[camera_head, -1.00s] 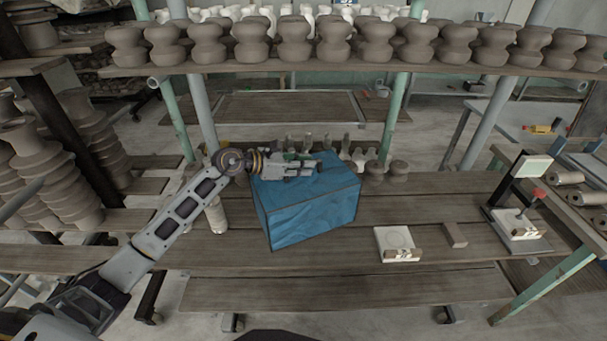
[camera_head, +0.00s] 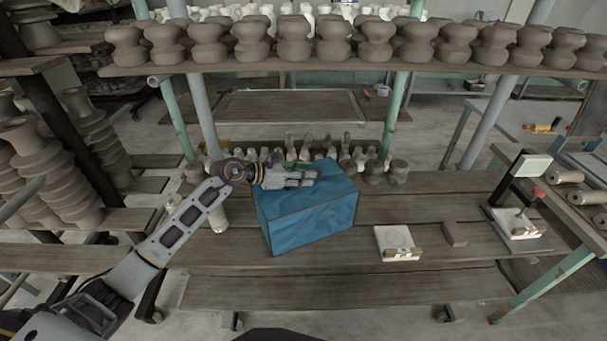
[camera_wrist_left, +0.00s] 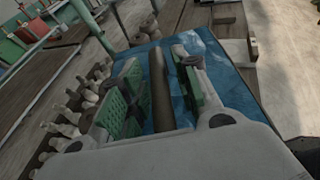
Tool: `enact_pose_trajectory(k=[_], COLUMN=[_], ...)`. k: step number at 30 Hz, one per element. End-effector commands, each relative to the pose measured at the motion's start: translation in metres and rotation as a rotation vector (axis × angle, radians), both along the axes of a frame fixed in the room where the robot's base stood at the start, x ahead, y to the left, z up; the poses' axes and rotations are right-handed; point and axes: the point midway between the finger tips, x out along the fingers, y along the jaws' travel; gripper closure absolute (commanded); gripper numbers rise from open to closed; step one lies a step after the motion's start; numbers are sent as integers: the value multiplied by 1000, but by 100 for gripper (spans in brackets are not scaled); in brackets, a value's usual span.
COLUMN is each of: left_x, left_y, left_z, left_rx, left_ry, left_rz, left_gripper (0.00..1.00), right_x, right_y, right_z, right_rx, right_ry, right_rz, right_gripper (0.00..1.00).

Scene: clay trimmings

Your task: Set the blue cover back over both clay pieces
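The blue cover (camera_head: 315,215) is a box with dark edges, standing on the wooden bench boards left of the white plate. My left gripper (camera_head: 303,178) is over its top. In the left wrist view, a brown bar (camera_wrist_left: 160,90) runs along the cover's blue top (camera_wrist_left: 225,85). My left gripper's green-padded fingers (camera_wrist_left: 158,88) are open, one on each side of the bar, with narrow gaps showing. No clay piece shows under the cover; its inside is hidden. My right gripper is not in view.
Right of the cover lie a white plate (camera_head: 393,238) with a small brown piece and a brown block (camera_head: 454,235). Several small pots line up behind the cover. A shelf of clay pots (camera_head: 330,68) hangs above.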

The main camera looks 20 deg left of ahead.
Motion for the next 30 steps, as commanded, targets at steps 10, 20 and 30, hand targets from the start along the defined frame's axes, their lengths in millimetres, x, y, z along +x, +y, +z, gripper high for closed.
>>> enact_pose_trajectory(k=[10,20,30], left_x=[0,-5,-24], left_y=[0,7,31], left_z=[1,5,15], left_rx=[0,1,1], left_ry=[0,0,2], left_rz=[0,1,1], left_gripper=[63,63,63], right_x=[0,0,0], right_y=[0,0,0], right_z=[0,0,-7], right_rx=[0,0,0], right_ry=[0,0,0], right_rz=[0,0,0], right_gripper=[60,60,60])
